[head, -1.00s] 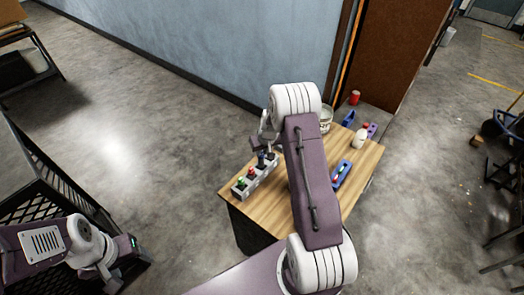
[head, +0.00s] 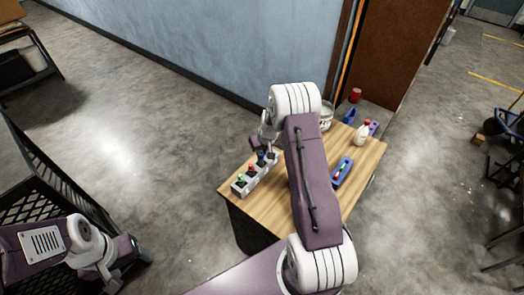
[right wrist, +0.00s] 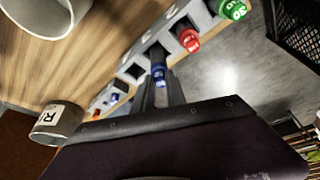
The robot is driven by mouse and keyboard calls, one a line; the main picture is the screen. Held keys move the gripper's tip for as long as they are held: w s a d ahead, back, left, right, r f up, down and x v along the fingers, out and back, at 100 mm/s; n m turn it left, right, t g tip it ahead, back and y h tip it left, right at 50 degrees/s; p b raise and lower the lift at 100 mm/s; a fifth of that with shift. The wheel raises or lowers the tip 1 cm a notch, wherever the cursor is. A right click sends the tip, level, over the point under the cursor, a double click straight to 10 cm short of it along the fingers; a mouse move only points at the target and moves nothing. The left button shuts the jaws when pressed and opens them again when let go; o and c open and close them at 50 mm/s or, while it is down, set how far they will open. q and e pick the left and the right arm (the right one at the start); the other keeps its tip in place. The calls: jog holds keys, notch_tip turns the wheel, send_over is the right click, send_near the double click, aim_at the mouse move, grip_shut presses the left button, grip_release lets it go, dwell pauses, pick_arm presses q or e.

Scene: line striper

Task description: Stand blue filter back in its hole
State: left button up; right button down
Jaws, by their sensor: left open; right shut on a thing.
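The blue filter (right wrist: 158,74) is between the two fingers of my right gripper (right wrist: 160,90) in the right wrist view, and the gripper is shut on it. In the head view, my right gripper (head: 259,147) is at the far end of the grey filter rack (head: 262,174). The rack also shows in the right wrist view (right wrist: 150,37). I cannot tell how far the filter sits in a hole. A red filter (right wrist: 188,40) and a green filter (right wrist: 232,10) stand in the rack. My left gripper (head: 128,256) is open and empty, low at the left, away from the table.
The wooden table (head: 265,205) also holds a blue tray (head: 342,171), a white bottle (head: 361,134) and a white bucket (head: 326,116). A red can (head: 355,95) stands behind. A black mesh crate (head: 60,195) is beside my left arm.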

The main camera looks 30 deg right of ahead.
jog(key=shift+f+b, duration=0.45)
jog(key=shift+f, duration=0.05)
dwell(0.4)
jog(key=shift+f+b, duration=0.3)
jog(key=shift+f, duration=0.05)
jog(key=shift+f+b, duration=0.3)
jog(key=shift+b, duration=0.05)
jog(key=c, duration=1.3)
grip_release()
jog(key=shift+r, duration=0.1)
jog(key=o, duration=0.4)
jog(key=shift+c, duration=0.2)
